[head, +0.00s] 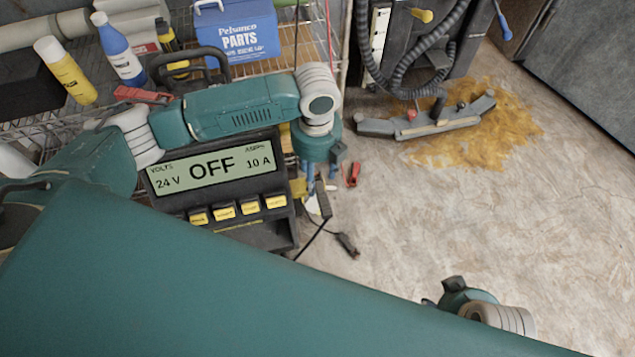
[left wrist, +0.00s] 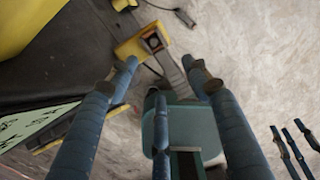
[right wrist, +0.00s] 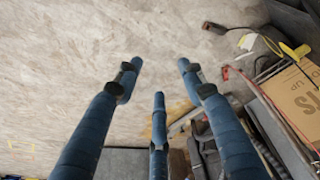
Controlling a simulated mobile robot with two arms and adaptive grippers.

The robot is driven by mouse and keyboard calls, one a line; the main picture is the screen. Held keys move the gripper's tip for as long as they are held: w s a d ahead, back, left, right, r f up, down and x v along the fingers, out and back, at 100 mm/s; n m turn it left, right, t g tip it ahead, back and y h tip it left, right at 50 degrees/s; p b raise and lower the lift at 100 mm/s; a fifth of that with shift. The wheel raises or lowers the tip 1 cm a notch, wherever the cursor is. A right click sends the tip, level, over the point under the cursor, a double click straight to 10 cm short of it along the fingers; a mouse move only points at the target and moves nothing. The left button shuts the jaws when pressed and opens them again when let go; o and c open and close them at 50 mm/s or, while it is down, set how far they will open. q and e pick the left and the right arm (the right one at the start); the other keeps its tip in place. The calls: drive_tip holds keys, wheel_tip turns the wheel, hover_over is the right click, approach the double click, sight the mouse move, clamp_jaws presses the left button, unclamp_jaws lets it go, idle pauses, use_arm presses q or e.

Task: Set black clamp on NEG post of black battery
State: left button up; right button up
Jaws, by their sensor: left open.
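A small black clamp (head: 347,245) with a brownish tip lies on the floor on a black cable, right of the charger (head: 215,172); it also shows in the right wrist view (right wrist: 213,27). My left gripper (head: 318,185) is open, pointing down beside the charger, above and left of that clamp. Between its fingers in the left wrist view (left wrist: 163,62) appear a yellow block (left wrist: 132,44) and a grey piece with a brown square; contact cannot be told. My right gripper (right wrist: 159,63) is open and empty over the floor, mostly hidden in the head view. I cannot make out the black battery or NEG post.
The charger display reads OFF, 24 V, 10 A. A wire shelf holds bottles and a blue parts box (head: 237,30). A floor nozzle (head: 430,122) stands in a brown spill. Floor at right is clear.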

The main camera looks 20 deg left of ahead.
sight(318, 189)
use_arm(q)
drive_tip(key=f, duration=0.2)
drive_tip(key=f+b, duration=0.1)
drive_tip(key=f, duration=0.1)
drive_tip(key=shift+s+d+b, duration=0.15)
drive_tip(key=shift+d+b, duration=0.05)
drive_tip(key=shift+b, duration=0.1)
drive_tip(key=shift+f, duration=0.75)
use_arm(e)
drive_tip(key=v, duration=0.3)
drive_tip(key=shift+s+r, duration=0.1)
use_arm(q)
clamp_jaws()
drive_tip(key=shift+r, duration=0.1)
